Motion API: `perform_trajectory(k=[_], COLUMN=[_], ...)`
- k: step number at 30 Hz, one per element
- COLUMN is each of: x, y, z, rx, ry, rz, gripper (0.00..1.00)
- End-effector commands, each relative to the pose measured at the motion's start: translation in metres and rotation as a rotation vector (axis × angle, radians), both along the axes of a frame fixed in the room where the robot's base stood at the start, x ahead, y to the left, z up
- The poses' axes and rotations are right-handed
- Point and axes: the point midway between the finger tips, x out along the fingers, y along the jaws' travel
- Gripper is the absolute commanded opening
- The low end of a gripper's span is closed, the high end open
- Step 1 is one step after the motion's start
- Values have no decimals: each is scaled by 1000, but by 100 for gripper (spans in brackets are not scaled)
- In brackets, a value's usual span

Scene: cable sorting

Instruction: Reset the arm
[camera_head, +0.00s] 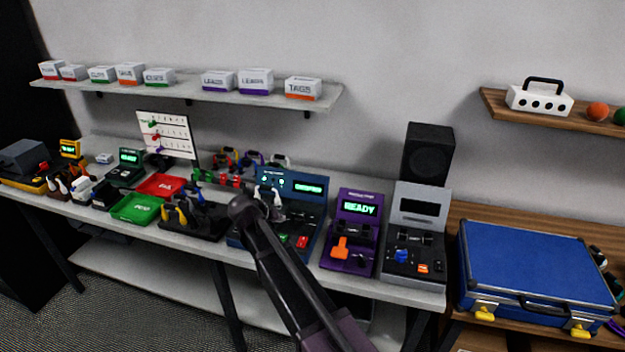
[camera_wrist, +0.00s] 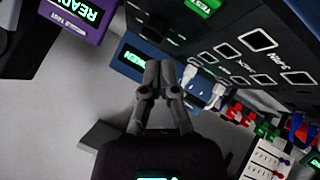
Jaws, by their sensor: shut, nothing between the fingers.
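My gripper (camera_wrist: 161,76) shows in the wrist view with its two dark fingers together and nothing between them. It is in front of the blue tester with a green display (camera_wrist: 136,60), which appears tilted in that view. White plugs (camera_wrist: 214,96) show just right of the fingertips. I cannot tell how far the fingers are from the tester. In the head view my dark arm (camera_head: 283,272) rises from the bottom over the bench front to the blue tester (camera_head: 314,210), covering part of it. The fingers cannot be made out there.
A purple station reading READY (camera_head: 352,232) and a grey station (camera_head: 415,238) stand to the right. A black speaker (camera_head: 428,153) is behind. Red (camera_head: 161,186) and green (camera_head: 137,207) trays lie left. A blue case (camera_head: 535,265) sits far right. A shelf (camera_head: 190,90) hangs above.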

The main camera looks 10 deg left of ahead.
Motion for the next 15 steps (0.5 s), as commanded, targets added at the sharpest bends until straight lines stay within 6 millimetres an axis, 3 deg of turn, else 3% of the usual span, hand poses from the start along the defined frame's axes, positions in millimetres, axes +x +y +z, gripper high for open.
perform_trajectory(k=[5,8,15], x=[0,1,-1], y=[-8,-23,-92], z=[-1,-3,-15], rx=[1,4,22], ry=[9,26,118], rz=[-8,-23,-92], gripper=[0,0,0])
